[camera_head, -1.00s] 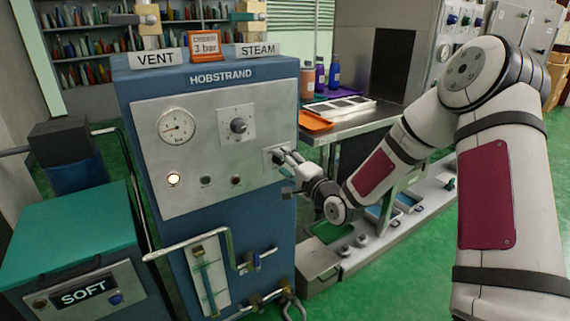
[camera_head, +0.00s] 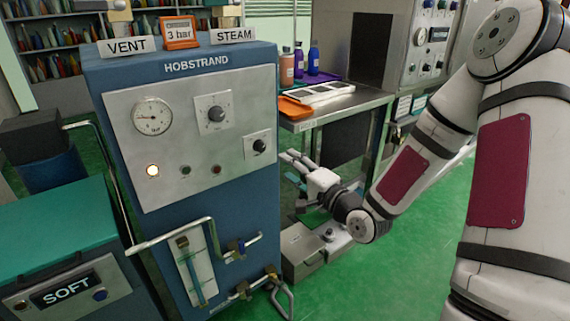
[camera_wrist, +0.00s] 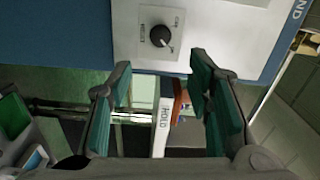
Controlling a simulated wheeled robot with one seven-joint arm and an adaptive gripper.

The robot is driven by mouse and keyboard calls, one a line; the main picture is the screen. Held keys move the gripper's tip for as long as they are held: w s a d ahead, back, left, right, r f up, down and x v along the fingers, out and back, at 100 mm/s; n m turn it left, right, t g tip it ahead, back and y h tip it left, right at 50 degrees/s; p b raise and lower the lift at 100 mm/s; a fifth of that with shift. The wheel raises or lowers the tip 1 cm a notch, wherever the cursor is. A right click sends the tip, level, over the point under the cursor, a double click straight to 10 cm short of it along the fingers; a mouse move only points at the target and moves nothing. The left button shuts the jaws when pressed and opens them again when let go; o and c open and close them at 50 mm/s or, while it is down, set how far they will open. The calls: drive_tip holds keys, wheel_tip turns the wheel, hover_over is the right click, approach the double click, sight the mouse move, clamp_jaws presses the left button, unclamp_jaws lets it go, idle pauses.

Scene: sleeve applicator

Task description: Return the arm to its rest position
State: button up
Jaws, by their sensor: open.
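My gripper (camera_head: 297,163) is to the right of the blue HOBSTRAND boiler cabinet (camera_head: 245,215), apart from its front panel. In the wrist view my gripper (camera_wrist: 165,95) shows two green-padded fingers spread apart, with nothing between them. The lower black knob (camera_head: 259,146) on the panel's right edge is uncovered. A black knob on a pale plate (camera_wrist: 161,36) shows beyond the fingertips in the wrist view. My arm reaches in from the right, bent at the elbow.
A steel table (camera_head: 345,107) with an orange tray (camera_head: 293,108) and bottles stands behind my gripper. A grey box (camera_head: 302,250) sits low beside the cabinet. Pipes (camera_head: 170,238) stick out from the cabinet's front. Green floor (camera_head: 420,255) lies open at the lower right.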

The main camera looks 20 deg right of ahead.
idle(0.5)
drive_tip(key=s+a+r+n+g+h, duration=0.15)
drive_tip(key=s+r+n+g, duration=0.35)
drive_tip(key=s, duration=0.9)
drive_tip(key=s+a+r+n+g+h, duration=0.15)
drive_tip(key=s+n+g, duration=0.35)
drive_tip(key=s, duration=0.9)
drive_tip(key=s+a+r+n+g+h, duration=0.1)
drive_tip(key=s+r+n+g+h, duration=0.15)
drive_tip(key=s+g, duration=0.8)
drive_tip(key=s+r+t+p, duration=0.3)
drive_tip(key=r+t+p, duration=0.4)
drive_tip(key=r+p, duration=1.5)
drive_tip(key=shift+d+r+n+p, duration=0.3)
drive_tip(key=shift+r+n, duration=0.15)
drive_tip(key=shift+r, duration=0.2)
drive_tip(key=shift+t, duration=0.25)
